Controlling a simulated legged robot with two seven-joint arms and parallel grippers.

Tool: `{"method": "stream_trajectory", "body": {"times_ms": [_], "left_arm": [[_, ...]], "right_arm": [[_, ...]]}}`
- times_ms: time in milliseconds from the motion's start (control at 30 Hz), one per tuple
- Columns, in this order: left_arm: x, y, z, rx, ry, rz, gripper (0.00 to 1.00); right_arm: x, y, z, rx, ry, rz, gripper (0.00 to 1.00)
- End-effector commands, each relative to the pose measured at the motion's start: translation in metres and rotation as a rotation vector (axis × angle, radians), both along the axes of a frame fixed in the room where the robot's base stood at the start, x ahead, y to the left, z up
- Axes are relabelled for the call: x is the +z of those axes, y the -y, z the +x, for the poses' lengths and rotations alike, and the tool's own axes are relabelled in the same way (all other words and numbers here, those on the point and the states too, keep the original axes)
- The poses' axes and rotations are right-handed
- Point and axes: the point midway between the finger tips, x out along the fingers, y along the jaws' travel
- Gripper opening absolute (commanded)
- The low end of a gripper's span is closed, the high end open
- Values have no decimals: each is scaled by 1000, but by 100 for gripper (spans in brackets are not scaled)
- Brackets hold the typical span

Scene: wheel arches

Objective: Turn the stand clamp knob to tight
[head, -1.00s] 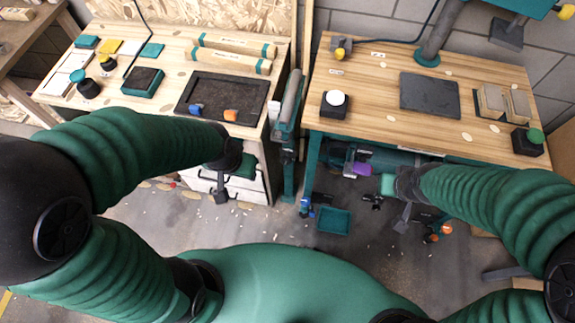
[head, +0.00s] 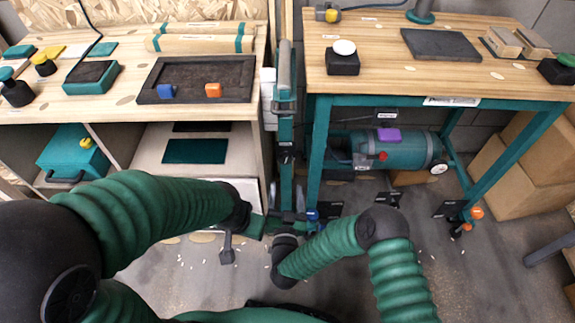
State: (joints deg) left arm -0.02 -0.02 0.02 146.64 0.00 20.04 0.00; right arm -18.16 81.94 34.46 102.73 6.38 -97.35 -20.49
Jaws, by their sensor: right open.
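The stand (head: 285,130) is a narrow green upright with a grey roller on top, in the gap between the two benches in the head view. A small blue knob (head: 312,215) shows low beside the stand's foot; I cannot tell whether it is the clamp knob, or its setting. My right gripper (head: 288,222) is open, low at the foot of the stand, partly hidden by its own wrist. My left gripper (head: 252,226) is just left of it, in front of the left bench; its fingers do not show clearly.
The left bench (head: 120,108) carries a dark tray with a blue and an orange block. The right bench (head: 440,80) has a teal tank (head: 400,150) with a purple part and red knob beneath. Boxes (head: 525,175) stand at right. Open floor lies in front.

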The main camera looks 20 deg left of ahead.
Motion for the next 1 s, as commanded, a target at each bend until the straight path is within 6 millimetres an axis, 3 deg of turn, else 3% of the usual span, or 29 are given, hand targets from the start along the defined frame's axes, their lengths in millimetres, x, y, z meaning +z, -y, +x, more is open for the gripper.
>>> {"method": "stream_trajectory", "body": {"times_ms": [33, 300, 500, 867, 1000], "left_arm": [[-12, 0, 0, 0, -1, 0, 44], [-43, 0, -1, 1, -1, 0, 44], [-57, 0, -1, 1, -1, 0, 44], [-57, 0, -1, 1, -1, 0, 44], [-57, 0, -1, 1, -1, 0, 44]], "right_arm": [[-5, -2, 14, -4, 5, 2, 62], [-6, -22, 81, -2, 4, 4, 62], [-3, -32, 115, 1, 1, 2, 62], [0, -35, 123, 2, 0, 0, 62], [0, -35, 123, 2, 0, 0, 44]]}}
